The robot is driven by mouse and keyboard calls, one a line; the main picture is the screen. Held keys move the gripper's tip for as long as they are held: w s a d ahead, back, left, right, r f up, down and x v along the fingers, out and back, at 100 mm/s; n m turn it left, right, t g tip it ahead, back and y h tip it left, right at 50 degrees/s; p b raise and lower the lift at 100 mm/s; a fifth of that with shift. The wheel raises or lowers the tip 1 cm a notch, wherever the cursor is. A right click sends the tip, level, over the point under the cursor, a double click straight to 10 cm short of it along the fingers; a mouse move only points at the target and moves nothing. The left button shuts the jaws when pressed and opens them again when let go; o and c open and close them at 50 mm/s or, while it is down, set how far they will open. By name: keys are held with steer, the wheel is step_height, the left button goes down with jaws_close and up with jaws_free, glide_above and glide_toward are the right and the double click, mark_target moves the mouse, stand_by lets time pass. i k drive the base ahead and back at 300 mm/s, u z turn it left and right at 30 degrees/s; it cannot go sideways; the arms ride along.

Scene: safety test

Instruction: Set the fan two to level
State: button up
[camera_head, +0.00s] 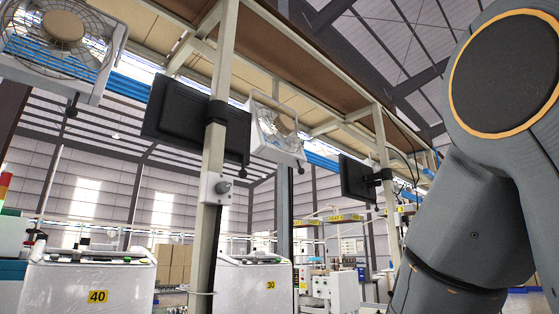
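A white box fan (97,88) with a round wire guard hangs at the upper left, tilted and cut by the picture's edge. A second, smaller white fan (262,128) hangs near the middle, also tilted. I cannot tell which is fan two. A small grey control box (208,195) with a round knob (224,187) is fixed to the beige post; any marks on it are too small to read. My arm fills the right side, and my gripper is out of view.
A beige post (214,145) stands left of centre. Dark monitors (172,115) and (354,180) hang beside posts. White bins marked 40 (85,280) and 30 (255,270) stand below. Cardboard boxes (174,264) are behind.

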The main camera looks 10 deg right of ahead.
mark_target(291, 154)
steer(key=u, duration=1.25)
steer(key=k, duration=0.9)
steer(key=z, duration=1.4)
steer(key=i, duration=1.2)
steer(key=z, duration=0.65)
steer(key=i, duration=0.7)
steer(key=u, duration=0.1)
